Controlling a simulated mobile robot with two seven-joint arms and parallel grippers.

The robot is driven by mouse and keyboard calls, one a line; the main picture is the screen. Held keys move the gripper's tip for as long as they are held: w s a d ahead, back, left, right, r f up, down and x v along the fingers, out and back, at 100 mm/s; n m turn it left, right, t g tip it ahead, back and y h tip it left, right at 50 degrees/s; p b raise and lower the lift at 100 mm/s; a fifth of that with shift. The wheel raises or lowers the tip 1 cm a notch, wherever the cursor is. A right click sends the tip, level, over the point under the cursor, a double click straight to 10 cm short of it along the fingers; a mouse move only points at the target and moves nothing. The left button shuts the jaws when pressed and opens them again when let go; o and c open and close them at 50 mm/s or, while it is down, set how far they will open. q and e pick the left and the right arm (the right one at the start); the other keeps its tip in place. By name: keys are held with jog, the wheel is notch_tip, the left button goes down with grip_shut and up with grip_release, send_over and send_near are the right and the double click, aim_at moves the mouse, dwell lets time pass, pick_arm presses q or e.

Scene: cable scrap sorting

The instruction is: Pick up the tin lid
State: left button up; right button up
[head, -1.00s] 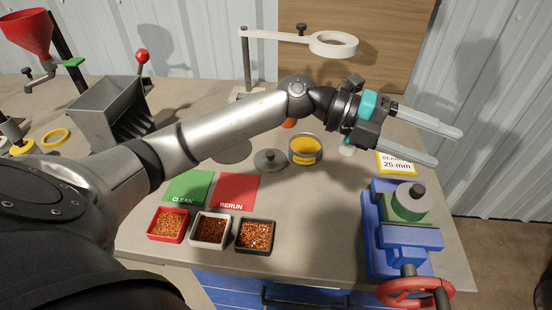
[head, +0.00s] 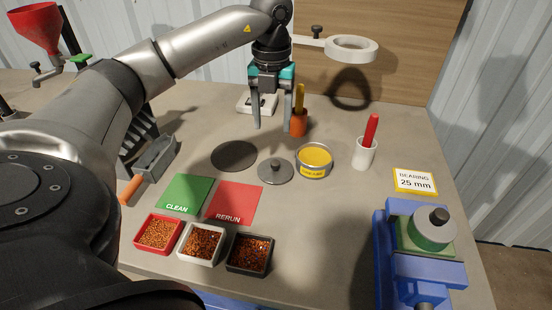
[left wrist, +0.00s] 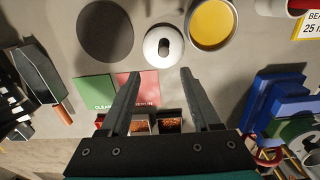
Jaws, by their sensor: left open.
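The tin lid (head: 275,171) is a round grey disc with a knob on top. It lies flat on the workbench, left of the open tin (head: 314,161) with yellow contents. The lid also shows in the left wrist view (left wrist: 163,47), beyond the fingertips. My left gripper (head: 271,126) points down above the bench, behind the lid in the head view. Its fingers are apart and empty in the left wrist view (left wrist: 160,74). My right gripper is not in view.
A dark disc (head: 234,156) lies left of the lid. Green (head: 184,194) and red (head: 233,203) mats and several granule trays (head: 250,253) lie nearer. An orange holder (head: 299,124), a white cup (head: 364,154), a magnifier ring (head: 351,48) and a blue vise (head: 390,250) stand around.

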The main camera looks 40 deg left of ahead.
pick_arm(q)
send_over(275, 162)
jog(key=f, duration=0.2)
jog(key=f+b, duration=0.1)
jog(key=f, duration=0.2)
jog(key=shift+s+a+f, duration=0.1)
jog(key=shift+s+a, duration=0.05)
jog(key=shift+s, duration=0.05)
jog(key=shift+f, duration=0.7)
jog(key=f, duration=0.1)
jog(key=f+b, duration=0.1)
jog(key=f, duration=0.2)
jog(key=shift+w+d+f, duration=0.15)
jog(key=shift+d+f, duration=0.1)
jog(key=shift+f, duration=0.15)
jog(key=shift+r, duration=0.1)
grip_shut()
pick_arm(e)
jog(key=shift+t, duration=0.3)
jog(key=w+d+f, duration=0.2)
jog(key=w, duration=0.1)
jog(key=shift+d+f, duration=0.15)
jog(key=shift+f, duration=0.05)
